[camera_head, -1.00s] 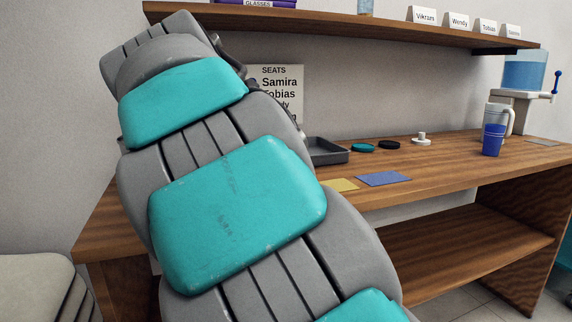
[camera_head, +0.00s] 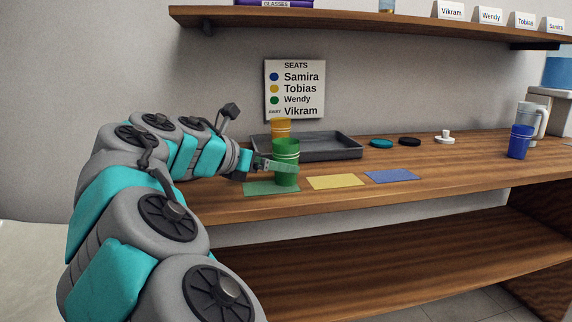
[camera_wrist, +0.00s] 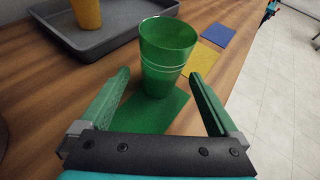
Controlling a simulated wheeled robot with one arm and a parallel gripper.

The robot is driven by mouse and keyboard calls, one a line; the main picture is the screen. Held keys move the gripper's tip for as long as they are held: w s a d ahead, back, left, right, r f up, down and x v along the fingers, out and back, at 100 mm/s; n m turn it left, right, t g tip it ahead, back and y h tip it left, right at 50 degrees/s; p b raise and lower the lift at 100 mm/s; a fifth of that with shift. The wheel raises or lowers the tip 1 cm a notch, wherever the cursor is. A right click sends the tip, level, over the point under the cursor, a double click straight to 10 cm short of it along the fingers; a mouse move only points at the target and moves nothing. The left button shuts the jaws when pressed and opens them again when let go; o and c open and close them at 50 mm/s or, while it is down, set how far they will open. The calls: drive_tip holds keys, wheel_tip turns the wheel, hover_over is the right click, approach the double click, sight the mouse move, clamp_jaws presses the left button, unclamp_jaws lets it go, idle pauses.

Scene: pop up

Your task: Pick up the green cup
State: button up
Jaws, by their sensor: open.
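The green cup (camera_head: 286,160) stands upright on the green mat (camera_head: 258,189) near the front of the wooden counter. It also shows in the wrist view (camera_wrist: 166,50), on the near mat (camera_wrist: 150,115). My gripper (camera_wrist: 160,88) is open, with one green finger to the left and one to the right of the cup's near side. The cup's base lies just ahead of the fingertips, and I see no contact. In the head view my gripper (camera_head: 275,166) is at the cup's left, partly hidden by it.
A grey tray (camera_head: 340,146) behind the cup holds a yellow cup (camera_head: 281,128). Yellow (camera_head: 335,182) and blue (camera_head: 392,176) mats lie to the right. A blue cup (camera_head: 519,142), a white pitcher (camera_head: 533,119) and lids stand further right. A shelf (camera_head: 330,22) hangs above.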

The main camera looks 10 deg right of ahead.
drive_tip(key=x, duration=0.4)
drive_tip(key=shift+s, duration=0.1)
clamp_jaws()
idle(0.6)
